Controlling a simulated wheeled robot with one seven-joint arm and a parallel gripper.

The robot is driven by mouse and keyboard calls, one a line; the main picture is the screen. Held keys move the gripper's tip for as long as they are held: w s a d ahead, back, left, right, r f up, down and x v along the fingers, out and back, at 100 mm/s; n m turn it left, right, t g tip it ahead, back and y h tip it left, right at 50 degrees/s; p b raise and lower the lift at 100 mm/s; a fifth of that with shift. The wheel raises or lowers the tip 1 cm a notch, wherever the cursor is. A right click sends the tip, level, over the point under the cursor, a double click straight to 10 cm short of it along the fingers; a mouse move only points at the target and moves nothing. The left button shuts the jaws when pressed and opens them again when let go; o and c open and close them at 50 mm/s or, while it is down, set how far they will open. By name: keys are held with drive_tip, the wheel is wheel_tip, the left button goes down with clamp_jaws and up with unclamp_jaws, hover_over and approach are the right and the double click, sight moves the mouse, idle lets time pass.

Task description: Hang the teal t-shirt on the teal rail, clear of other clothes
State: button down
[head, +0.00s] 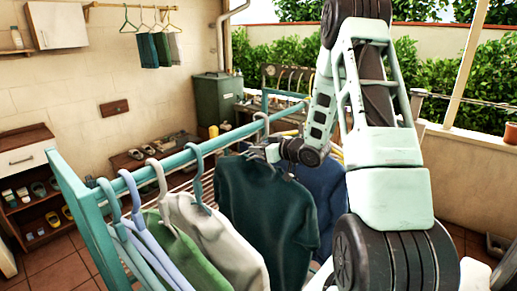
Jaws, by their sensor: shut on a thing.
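The dark teal t-shirt (262,205) hangs upright from a hanger in the middle of the head view. My gripper (270,153) is shut on its hanger just above the collar; the fingers are small and partly hidden. The hanger's hook (262,117) shows at the height of the teal rail (234,133). I cannot tell whether the hook rests on the rail or is only in front of it. A white shirt (215,235) hangs to the left, with a gap at the rail between the two hooks. A dark blue garment (322,188) is close on the right, partly behind my arm.
A green garment (185,250) and pale blue hangers (140,225) crowd the rail's near left end. A shoe shelf (35,190) stands at left, and a green cabinet (215,98) stands behind.

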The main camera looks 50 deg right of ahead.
drive_tip(key=shift+f, duration=0.35)
drive_tip(key=c, duration=1.3)
unclamp_jaws()
drive_tip(key=shift+s+f+b+v, duration=0.1)
drive_tip(key=shift+f+v, duration=0.35)
drive_tip(key=shift+v, duration=1.5)
drive_tip(key=shift+s+f+b+v, duration=0.15)
drive_tip(key=shift+f+v, duration=0.3)
drive_tip(key=shift+v, duration=1.5)
drive_tip(key=shift+s+f+b+v, duration=0.1)
drive_tip(key=shift+f+v, duration=0.4)
drive_tip(key=shift+v, duration=1.45)
